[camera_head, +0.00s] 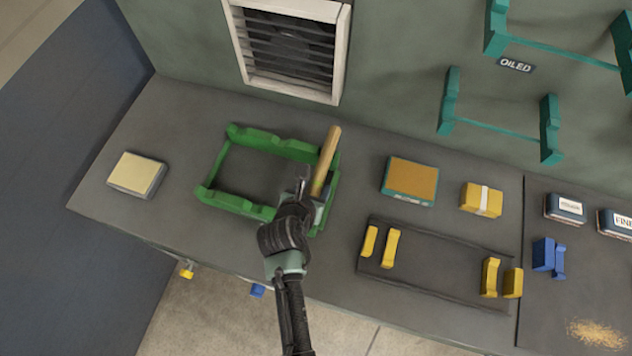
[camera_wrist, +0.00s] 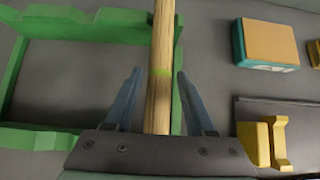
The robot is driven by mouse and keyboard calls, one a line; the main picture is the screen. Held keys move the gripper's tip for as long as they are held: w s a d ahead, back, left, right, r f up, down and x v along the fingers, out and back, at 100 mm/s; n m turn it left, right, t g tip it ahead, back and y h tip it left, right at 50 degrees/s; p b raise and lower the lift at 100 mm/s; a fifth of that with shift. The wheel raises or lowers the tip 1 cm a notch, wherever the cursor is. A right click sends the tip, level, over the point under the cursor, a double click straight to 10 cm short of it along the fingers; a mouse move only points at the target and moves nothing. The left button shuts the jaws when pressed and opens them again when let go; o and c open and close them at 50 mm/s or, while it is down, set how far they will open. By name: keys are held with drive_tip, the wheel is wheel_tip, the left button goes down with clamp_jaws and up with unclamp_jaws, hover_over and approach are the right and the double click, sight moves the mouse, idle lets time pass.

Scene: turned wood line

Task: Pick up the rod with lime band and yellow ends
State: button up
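A pale wooden rod (camera_head: 326,162) lies along the right side of a green cradle frame (camera_head: 228,202) on the bench. My gripper (camera_head: 304,186) is over the right part of the frame. In the wrist view the fingers (camera_wrist: 160,75) stand open on either side of the rod, with a gap at each side.
Right of the frame are an orange-topped box (camera_head: 410,180), a yellow block (camera_head: 481,199) and a dark tray (camera_head: 440,275) with yellow supports. A cream pad (camera_head: 137,174) lies at left. Teal wall brackets (camera_head: 495,130) and a vent (camera_head: 290,50) are behind.

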clamp_jaws()
drive_tip(key=shift+r, duration=0.15)
